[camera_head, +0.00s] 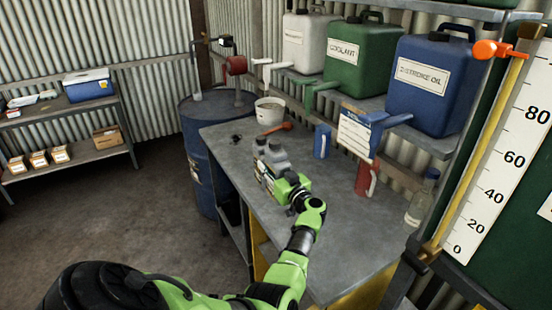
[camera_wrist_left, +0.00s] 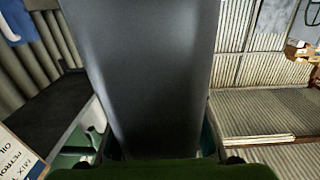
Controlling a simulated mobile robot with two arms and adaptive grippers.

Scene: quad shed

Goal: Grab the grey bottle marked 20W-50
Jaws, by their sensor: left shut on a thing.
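Grey bottles (camera_head: 276,154) stand close together on the workbench (camera_head: 345,225), at its left side in the head view. My left gripper (camera_head: 270,180) reaches over the bench to them and is shut on a grey bottle. In the left wrist view the dark grey side of the held bottle (camera_wrist_left: 150,80) fills the middle, between the fingers. I cannot read a 20W-50 marking in either view. The gripper hides the lower part of the bottles in the head view, so I cannot tell whether the held one touches the bench. My right gripper is not in view.
A white tub (camera_head: 269,111), a blue jug (camera_head: 322,141), a red jug (camera_head: 366,178) and a clear bottle (camera_head: 421,198) stand on the bench. Large cans, including a blue one (camera_head: 425,85), sit on the shelf above. A blue drum (camera_head: 200,150) stands beyond the bench. The bench's near part is clear.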

